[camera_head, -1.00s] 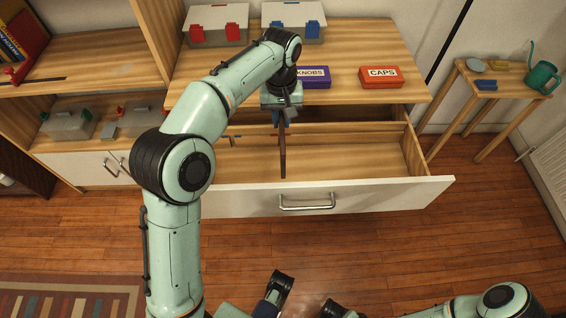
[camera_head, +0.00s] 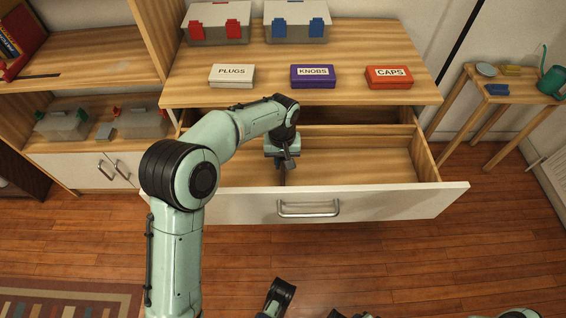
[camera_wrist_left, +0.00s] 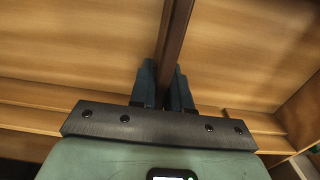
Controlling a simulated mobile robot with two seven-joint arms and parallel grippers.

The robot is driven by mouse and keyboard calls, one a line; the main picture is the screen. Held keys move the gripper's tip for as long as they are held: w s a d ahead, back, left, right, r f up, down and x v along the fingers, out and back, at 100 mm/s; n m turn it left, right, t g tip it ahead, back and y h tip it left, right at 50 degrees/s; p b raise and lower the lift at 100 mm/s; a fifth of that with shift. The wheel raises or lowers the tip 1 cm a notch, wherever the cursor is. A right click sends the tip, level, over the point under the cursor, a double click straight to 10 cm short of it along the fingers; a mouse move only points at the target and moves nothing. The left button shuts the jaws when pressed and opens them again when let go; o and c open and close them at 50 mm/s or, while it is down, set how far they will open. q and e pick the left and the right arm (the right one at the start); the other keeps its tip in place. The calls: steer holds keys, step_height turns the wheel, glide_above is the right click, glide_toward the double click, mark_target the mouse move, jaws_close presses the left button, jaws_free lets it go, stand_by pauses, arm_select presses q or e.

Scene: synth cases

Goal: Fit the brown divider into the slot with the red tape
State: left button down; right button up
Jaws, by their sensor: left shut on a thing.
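My left gripper (camera_head: 284,165) is over the open drawer (camera_head: 400,205), near the middle of its width. In the left wrist view my left gripper (camera_wrist_left: 167,88) is shut on the brown divider (camera_wrist_left: 176,35), a thin dark brown board seen edge-on between the fingers. In the head view the gripper and wrist mostly hide the divider. The wood drawer interior lies beneath it in the wrist view. I cannot tell whether the divider touches the drawer or sits in a slot. I cannot make out red tape in either view. My right gripper does not show clearly.
Boxes marked PLUGS (camera_head: 232,76), KNOBS (camera_head: 313,76) and CAPS (camera_head: 388,77) stand on the top above the drawer. Bins with red clips (camera_head: 218,28) and blue clips (camera_head: 296,28) are behind. The drawer's right part is empty. A small side table (camera_head: 510,90) stands right.

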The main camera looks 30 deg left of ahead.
arm_select(q)
steer(key=shift+f, duration=0.2)
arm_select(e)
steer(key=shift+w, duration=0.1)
arm_select(q)
steer(key=shift+f, duration=0.15)
steer(key=c, duration=1.1)
jaws_free()
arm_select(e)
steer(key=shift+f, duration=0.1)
arm_select(q)
step_height(320, 180, up, 12)
steer(key=p, duration=0.3)
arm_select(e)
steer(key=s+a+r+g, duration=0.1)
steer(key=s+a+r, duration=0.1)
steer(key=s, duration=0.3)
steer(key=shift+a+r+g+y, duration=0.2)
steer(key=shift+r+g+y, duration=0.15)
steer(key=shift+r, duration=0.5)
